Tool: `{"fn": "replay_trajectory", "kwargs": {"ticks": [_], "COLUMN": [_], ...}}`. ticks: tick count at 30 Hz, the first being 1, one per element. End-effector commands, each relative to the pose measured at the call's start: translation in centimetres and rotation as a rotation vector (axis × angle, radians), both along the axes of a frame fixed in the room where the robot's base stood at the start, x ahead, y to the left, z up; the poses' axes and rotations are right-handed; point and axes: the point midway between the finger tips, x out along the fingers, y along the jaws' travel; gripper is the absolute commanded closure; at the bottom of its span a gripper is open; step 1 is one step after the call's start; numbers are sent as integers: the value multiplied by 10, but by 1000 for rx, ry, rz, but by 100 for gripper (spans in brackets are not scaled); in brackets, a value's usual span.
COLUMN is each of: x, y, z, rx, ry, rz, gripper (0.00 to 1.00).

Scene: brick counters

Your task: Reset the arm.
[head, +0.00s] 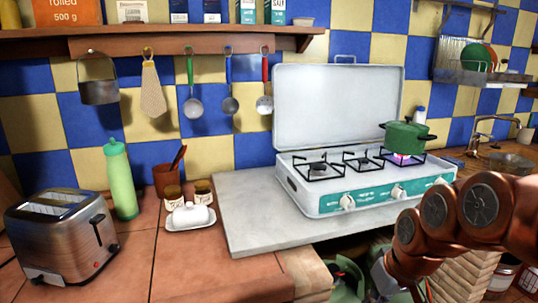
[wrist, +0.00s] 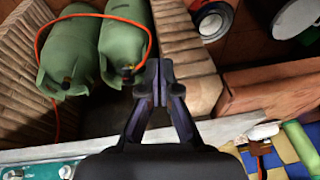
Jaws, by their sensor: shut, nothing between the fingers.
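My gripper (wrist: 157,75) is shut and empty in the wrist view, its fingertips together. It points over the open space under the counter, in front of two green gas cylinders (wrist: 68,52). In the head view my copper-coloured arm reaches in from the right, in front of the counter and below the stove's right end. The gripper's fingers cannot be made out clearly there.
A white camping stove (head: 318,201) with its lid up stands on a grey slab (head: 245,225). A green pot (head: 406,136) sits on its right burner, which glows. A toaster (head: 62,232), green bottle (head: 119,180) and butter dish (head: 190,217) stand left. An orange hose (wrist: 90,16) runs around the cylinders.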

Motion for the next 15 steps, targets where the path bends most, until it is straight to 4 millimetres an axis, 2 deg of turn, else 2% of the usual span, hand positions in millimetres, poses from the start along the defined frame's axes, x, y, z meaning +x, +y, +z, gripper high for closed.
{"fn": "replay_trajectory", "kwargs": {"ticks": [1,6,12,15], "x": [-19,-81,-152,-181], "y": [8,23,27,26], "z": [-7,-29,-49,-55], "rx": [-14,-62,-122,-146], "ry": [45,192,352,418], "rz": [6,-17,-76,-111], "gripper": [100,100,100,100]}}
